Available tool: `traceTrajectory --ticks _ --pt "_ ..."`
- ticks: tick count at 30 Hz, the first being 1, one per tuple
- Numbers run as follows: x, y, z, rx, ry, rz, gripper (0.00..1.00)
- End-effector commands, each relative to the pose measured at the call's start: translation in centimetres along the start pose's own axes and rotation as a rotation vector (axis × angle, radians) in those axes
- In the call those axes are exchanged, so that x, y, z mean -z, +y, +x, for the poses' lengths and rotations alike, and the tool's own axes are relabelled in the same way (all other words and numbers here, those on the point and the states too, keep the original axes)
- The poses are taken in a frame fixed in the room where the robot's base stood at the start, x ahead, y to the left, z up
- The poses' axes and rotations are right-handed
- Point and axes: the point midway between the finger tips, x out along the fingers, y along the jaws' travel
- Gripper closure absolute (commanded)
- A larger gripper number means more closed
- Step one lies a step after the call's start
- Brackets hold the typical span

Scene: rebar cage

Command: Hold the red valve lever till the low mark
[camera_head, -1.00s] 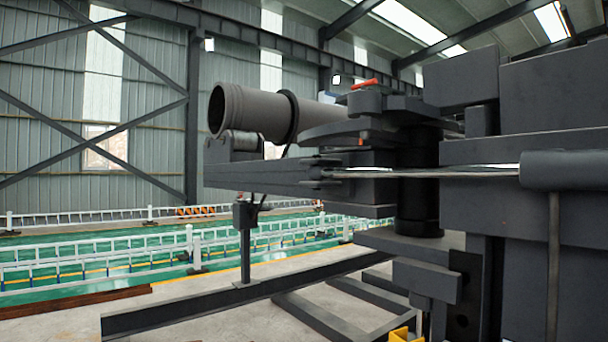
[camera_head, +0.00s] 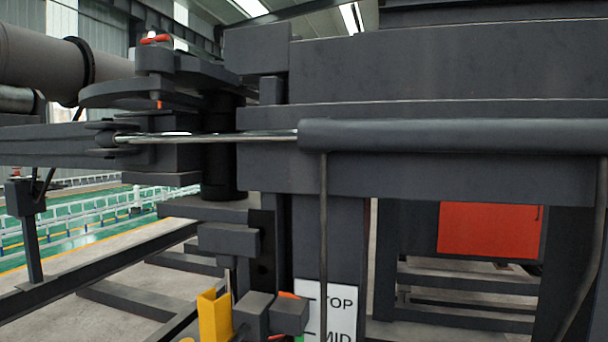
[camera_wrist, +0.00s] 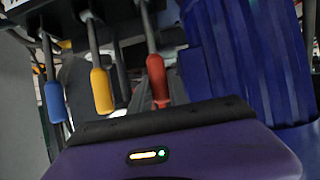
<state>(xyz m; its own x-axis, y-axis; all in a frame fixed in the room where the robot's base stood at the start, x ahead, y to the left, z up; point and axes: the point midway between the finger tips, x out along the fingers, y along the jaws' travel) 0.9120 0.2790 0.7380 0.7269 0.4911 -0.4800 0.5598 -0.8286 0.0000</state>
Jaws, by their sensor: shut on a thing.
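The red valve lever (camera_wrist: 158,82) hangs at the middle of the wrist view, its rounded grip reaching down to the dark front edge of my gripper (camera_wrist: 162,118). My gripper's purple body fills the bottom of that view; its fingertips are hidden. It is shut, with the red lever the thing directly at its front. A white sign (camera_head: 340,308) in the head view reads MID low down, with a partly covered word ending in "OP" above. No low mark shows; the sign is cut off by the frame's bottom edge.
A yellow lever (camera_wrist: 101,91) and a blue lever (camera_wrist: 55,101) hang left of the red one. A large blue ribbed shape (camera_wrist: 250,60) stands close at the right. The head view shows dark machine beams (camera_head: 450,75), a yellow bracket (camera_head: 214,315) and a red panel (camera_head: 488,228).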

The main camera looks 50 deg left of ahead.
Motion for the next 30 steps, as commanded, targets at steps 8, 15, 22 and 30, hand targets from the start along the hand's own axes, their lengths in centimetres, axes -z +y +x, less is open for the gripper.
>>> traceTrajectory --ticks 8,15,22,30 --pt "0.5 0.0 0.5 0.001 -0.054 -0.001 1.00" --pt "0.3 0.0 0.9 0.000 -0.082 0.000 1.00" --pt "0.4 0.0 0.9 0.000 -0.085 0.000 1.00" --pt "1.0 0.0 1.7 0.001 -0.154 0.000 1.00"
